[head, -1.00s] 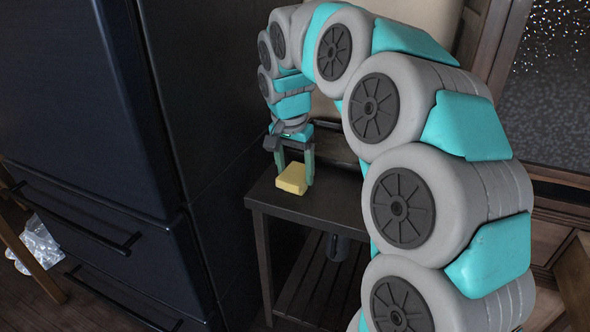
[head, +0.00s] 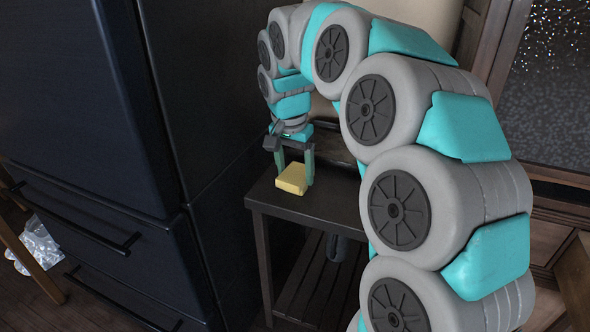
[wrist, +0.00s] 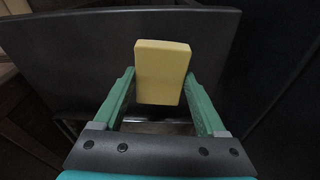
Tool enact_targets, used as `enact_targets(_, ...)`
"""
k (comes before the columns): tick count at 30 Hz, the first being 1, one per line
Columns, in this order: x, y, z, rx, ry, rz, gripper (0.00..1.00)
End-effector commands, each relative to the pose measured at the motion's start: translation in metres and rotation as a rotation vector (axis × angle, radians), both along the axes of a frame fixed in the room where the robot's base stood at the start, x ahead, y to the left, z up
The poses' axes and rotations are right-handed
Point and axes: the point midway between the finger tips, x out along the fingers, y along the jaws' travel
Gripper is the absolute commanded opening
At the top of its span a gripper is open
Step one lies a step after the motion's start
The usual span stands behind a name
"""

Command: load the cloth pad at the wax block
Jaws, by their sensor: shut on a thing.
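A pale yellow, flat-sided block-shaped piece (head: 291,179) is between the fingers of my gripper (head: 295,168), at the small dark table's top. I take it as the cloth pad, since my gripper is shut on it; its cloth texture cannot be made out. In the wrist view the yellow pad (wrist: 162,72) sits between the two green fingertips (wrist: 160,84) and reaches out past them. I cannot tell whether its underside touches the tabletop or hangs just above it. I see no separate wax block in either view.
The dark table (head: 325,205) has a slatted lower shelf (head: 318,285). A tall dark fridge (head: 90,110) stands close on its left. A dark tray-like object (head: 332,148) is at the table's back. Bare tabletop lies right of the pad.

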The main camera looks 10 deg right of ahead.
Motion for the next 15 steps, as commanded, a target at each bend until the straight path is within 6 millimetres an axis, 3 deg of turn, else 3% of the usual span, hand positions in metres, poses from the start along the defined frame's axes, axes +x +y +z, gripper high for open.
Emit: enact_targets(15,0.0,0.0,0.034,-0.001,0.0,-0.001,0.29)
